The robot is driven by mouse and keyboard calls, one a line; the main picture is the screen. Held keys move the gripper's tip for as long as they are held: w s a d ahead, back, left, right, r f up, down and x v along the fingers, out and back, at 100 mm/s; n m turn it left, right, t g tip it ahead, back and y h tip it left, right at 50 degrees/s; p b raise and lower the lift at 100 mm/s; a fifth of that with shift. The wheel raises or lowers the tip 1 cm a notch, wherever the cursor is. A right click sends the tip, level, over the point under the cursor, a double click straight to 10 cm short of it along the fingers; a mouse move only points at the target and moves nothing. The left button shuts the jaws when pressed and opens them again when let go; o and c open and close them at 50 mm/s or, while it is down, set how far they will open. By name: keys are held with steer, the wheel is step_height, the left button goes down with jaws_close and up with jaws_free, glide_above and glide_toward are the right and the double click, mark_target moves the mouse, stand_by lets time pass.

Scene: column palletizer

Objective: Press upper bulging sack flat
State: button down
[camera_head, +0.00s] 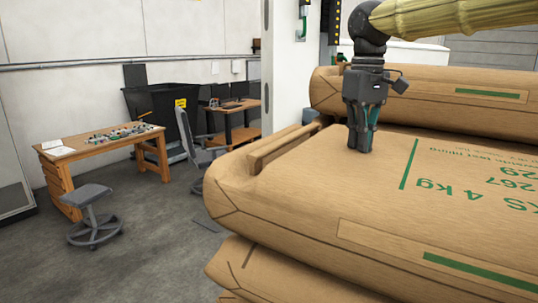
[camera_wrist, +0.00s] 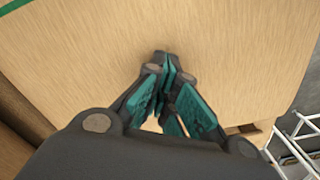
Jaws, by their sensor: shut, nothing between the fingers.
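A brown paper sack (camera_head: 300,187) with green print lies on top of the near stack in the head view. Its top looks rounded, with a folded seam along its left far edge. My gripper (camera_head: 359,150) points down with its fingers shut and empty. The fingertips are at the sack's top, near its far left part; they appear to touch it. In the wrist view the shut fingertips (camera_wrist: 163,58) stand over plain brown sack paper (camera_wrist: 90,60). The exact contact point is hidden behind the fingers.
Another sack (camera_head: 400,93) lies behind, beyond my gripper. A lower sack (camera_head: 270,275) lies under the near one. A white column (camera_head: 294,70) stands behind the stack. A workbench (camera_head: 100,145), a stool (camera_head: 90,205) and open grey floor are at left.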

steer(key=shift+r+p, duration=1.25)
steer(key=shift+r, duration=3.15)
